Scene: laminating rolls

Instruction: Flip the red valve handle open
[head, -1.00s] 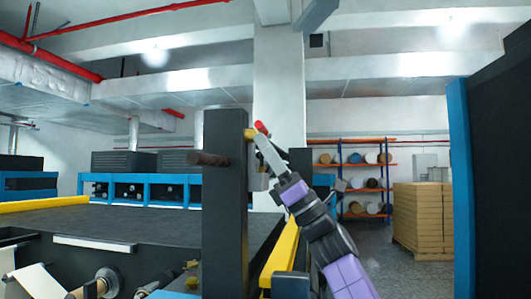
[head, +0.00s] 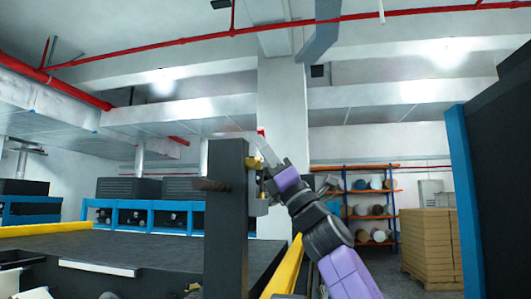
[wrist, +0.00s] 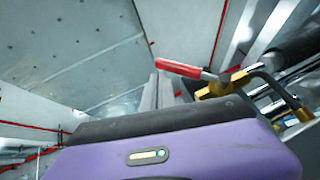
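The red valve handle (wrist: 180,68) shows in the wrist view on a grey lever, joined to a brass valve body (wrist: 222,84). It slants across the view, its free end beside the tips of my gripper (wrist: 158,90). The gripper's two grey fingers lie close together, with nothing visible between them. In the head view, a small red tip of the handle (head: 261,131) shows at the upper end of my gripper (head: 264,148), beside the dark post (head: 226,220). Whether the fingers touch the handle cannot be told.
A dark machine bed (head: 150,252) lies left of the post, with a yellow rail (head: 282,268) at right. A tall dark panel with a blue edge (head: 467,200) stands far right. Stacked boxes (head: 430,245) and a roll shelf (head: 368,210) stand behind.

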